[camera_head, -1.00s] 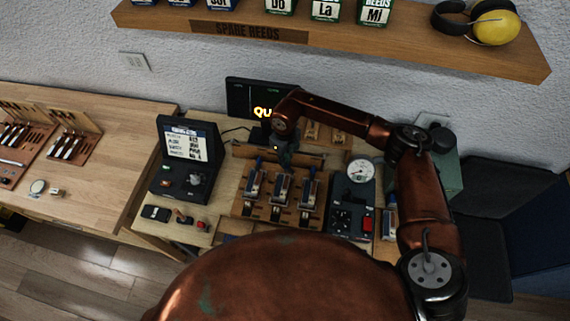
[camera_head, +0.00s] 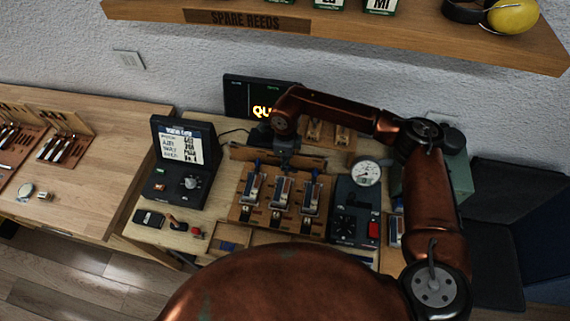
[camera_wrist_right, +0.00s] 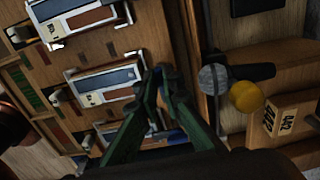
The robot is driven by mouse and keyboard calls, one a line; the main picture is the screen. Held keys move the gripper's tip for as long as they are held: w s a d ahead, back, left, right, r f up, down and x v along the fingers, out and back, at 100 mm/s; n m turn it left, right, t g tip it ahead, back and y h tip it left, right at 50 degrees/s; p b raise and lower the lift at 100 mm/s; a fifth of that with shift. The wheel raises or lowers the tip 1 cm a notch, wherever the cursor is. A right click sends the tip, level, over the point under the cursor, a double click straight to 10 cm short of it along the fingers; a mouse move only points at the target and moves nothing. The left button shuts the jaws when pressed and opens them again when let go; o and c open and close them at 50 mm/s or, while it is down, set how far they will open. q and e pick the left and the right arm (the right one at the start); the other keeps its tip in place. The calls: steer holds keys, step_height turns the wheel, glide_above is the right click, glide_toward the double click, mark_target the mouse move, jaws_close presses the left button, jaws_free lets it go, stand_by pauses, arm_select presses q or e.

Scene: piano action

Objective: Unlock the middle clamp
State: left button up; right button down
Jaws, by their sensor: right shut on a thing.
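Three clamps stand in a row on a wooden board (camera_head: 240,213). The middle clamp (camera_head: 281,191) lies between the left clamp (camera_head: 250,187) and the right clamp (camera_head: 311,198), whose blue levers stick up at the far end. My right gripper (camera_head: 285,164) comes down at the far end of the middle clamp and hides its lever. In the right wrist view the green fingers (camera_wrist_right: 158,74) close together at the end of the middle clamp (camera_wrist_right: 105,84). They are shut on its lever, which is mostly hidden between them. My left gripper is not in view.
A tester with a screen (camera_head: 182,144) stands left of the board, and a box with a round gauge (camera_head: 366,173) and a red switch stands right. A monitor (camera_head: 240,98) is behind. A yellow knob (camera_wrist_right: 246,97) shows near the fingers in the wrist view.

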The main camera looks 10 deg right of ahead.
steer(key=shift+s+f, duration=0.15)
steer(key=shift+f, duration=0.1)
steer(key=c, duration=1.8)
jaws_free()
steer(key=shift+c, duration=0.2)
steer(key=shift+r, duration=0.1)
steer(key=shift+r, duration=4)
steer(key=shift+a, duration=0.1)
